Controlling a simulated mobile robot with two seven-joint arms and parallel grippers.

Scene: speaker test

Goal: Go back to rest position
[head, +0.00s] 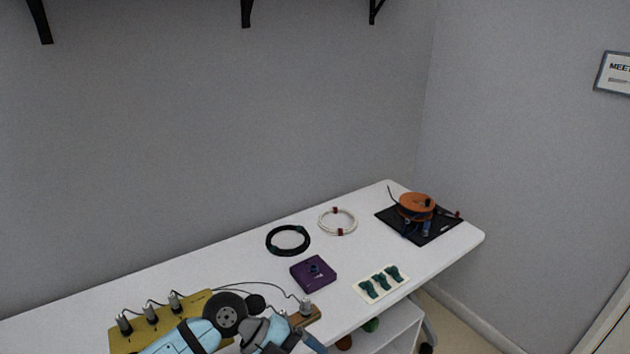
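One of my light-blue arms reaches in from the bottom edge of the head view, left of centre, and passes in front of the near part of the white table (225,262). Only arm links and dark round joints show. No fingertips of either gripper can be made out. A yellow board (195,301) with several grey-and-black cylindrical connectors lies behind this arm and is partly hidden by it.
A purple box (313,273), a black cable coil (287,240), a white cable coil (337,221) and a pale card with green pieces (381,284) lie on the table. A black mat (432,228) with an orange spool (416,205) is at the far right end. Wall brackets hang above.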

